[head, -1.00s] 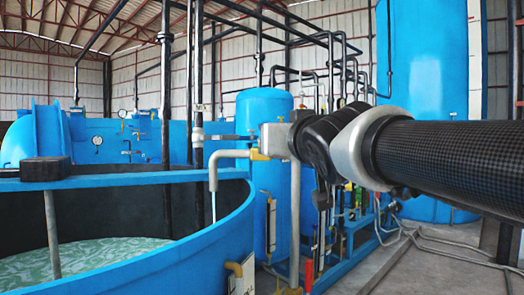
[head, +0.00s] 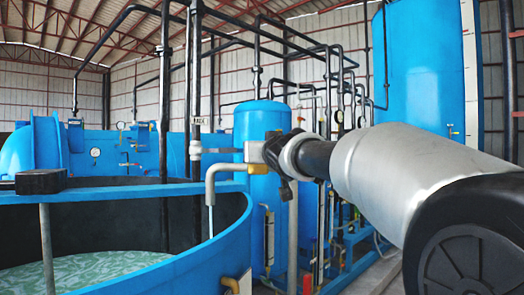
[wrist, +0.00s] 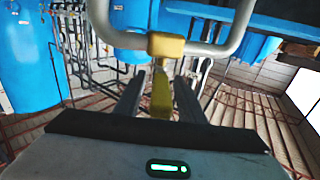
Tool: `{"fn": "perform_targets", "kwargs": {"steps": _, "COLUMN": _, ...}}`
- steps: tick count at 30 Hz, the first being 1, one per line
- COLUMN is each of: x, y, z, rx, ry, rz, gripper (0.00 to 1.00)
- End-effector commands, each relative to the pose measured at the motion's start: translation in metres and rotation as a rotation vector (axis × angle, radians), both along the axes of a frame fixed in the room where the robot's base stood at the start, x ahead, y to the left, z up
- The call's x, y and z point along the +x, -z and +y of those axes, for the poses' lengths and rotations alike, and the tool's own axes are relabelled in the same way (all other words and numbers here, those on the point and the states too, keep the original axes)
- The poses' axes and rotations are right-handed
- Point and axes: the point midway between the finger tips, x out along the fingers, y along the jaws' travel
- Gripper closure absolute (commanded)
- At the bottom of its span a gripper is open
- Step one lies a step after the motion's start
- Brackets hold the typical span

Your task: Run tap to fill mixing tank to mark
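The open blue mixing tank (head: 222,256) stands at the lower left of the head view, with pale green rippled water (head: 105,272) inside. A grey tap pipe (head: 212,180) bends down over its rim, and a thin pale stream (head: 211,220) falls from its mouth. I cannot make out a fill mark. My gripper (head: 254,152) is at the tap's yellow valve (head: 257,168). In the wrist view the yellow valve handle (wrist: 161,95) lies between the two dark fingers (wrist: 158,98), with gaps showing on both sides. The gripper is open around it.
A blue beam (head: 120,192) crosses the tank top, carrying a black block (head: 41,181). A blue cylinder (head: 262,120) stands just behind the tap. Black vertical pipes (head: 195,90) rise behind the tank. Pipework and a tall blue tank (head: 420,70) fill the right.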

Motion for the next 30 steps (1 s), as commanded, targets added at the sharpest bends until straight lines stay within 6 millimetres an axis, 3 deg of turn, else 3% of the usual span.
{"fn": "perform_targets", "kwargs": {"steps": 9, "x": 0.0023, "y": 0.0002, "z": 0.0005, "rx": -0.001, "ry": 0.000, "rz": 0.000, "gripper": 0.66}}
{"fn": "perform_targets", "kwargs": {"steps": 15, "x": 0.0022, "y": 0.0002, "z": 0.0004, "rx": -0.001, "ry": 0.000, "rz": 0.000, "gripper": 0.99}}
{"fn": "perform_targets", "kwargs": {"steps": 30, "x": 0.0060, "y": 0.0080, "z": 0.0017, "rx": -0.004, "ry": 0.056, "rz": -0.009, "gripper": 1.00}}
